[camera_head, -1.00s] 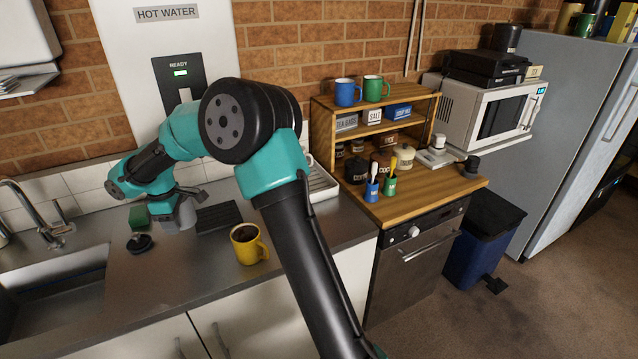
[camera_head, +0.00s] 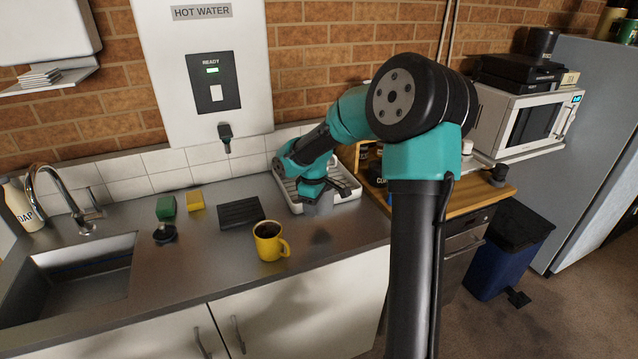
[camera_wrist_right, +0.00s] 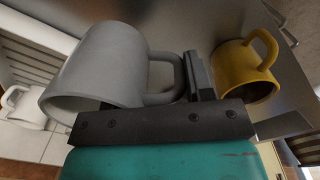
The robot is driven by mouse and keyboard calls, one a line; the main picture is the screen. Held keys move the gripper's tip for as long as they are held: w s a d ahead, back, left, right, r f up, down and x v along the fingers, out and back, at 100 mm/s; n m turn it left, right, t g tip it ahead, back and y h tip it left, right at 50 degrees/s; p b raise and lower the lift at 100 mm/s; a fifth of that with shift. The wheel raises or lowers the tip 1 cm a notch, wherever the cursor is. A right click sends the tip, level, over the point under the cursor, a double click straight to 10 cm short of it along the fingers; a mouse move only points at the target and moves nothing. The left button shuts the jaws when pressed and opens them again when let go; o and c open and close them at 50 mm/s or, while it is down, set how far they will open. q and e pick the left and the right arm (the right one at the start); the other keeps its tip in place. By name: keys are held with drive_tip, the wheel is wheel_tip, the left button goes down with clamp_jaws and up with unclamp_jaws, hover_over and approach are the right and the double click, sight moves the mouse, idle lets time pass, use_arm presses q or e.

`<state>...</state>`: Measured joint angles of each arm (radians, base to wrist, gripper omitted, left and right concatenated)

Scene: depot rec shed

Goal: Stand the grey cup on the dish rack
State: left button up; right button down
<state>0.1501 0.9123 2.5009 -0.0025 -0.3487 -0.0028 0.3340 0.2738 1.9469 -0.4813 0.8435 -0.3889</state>
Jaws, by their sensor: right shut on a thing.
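The grey cup (camera_wrist_right: 105,65) fills the left of the right wrist view, its open mouth turned to the lower left. My right gripper (camera_wrist_right: 198,85) is shut on its handle. In the head view the grey cup (camera_head: 318,207) hangs under my right gripper (camera_head: 334,190), partly hidden by it. The white dish rack (camera_head: 352,201) stands on the counter at the wall, partly covered by my right arm. The cup overlaps the rack's front in the picture; I cannot tell its height above it. My left gripper is out of view.
A yellow mug (camera_head: 268,243) stands on the counter in front of a dark ridged mat (camera_head: 241,213). A green block (camera_head: 166,207), a yellow sponge (camera_head: 195,200) and a dark round item (camera_head: 164,234) are left of it, beside the sink (camera_head: 82,275). A wooden shelf unit stands behind my arm.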

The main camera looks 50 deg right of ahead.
idle(0.3)
drive_tip(key=w+d, duration=0.3)
drive_tip(key=d, duration=0.1)
drive_tip(key=w+d+f, duration=0.1)
drive_tip(key=w+d, duration=0.6)
drive_tip(key=d, duration=0.1)
drive_tip(key=shift+w+f, duration=0.25)
drive_tip(key=shift+w, duration=0.1)
drive_tip(key=shift+f, duration=1.75)
drive_tip(key=shift+f, duration=0.1)
drive_tip(key=shift+c, duration=2.4)
unclamp_jaws()
drive_tip(key=shift+a+f, duration=0.1)
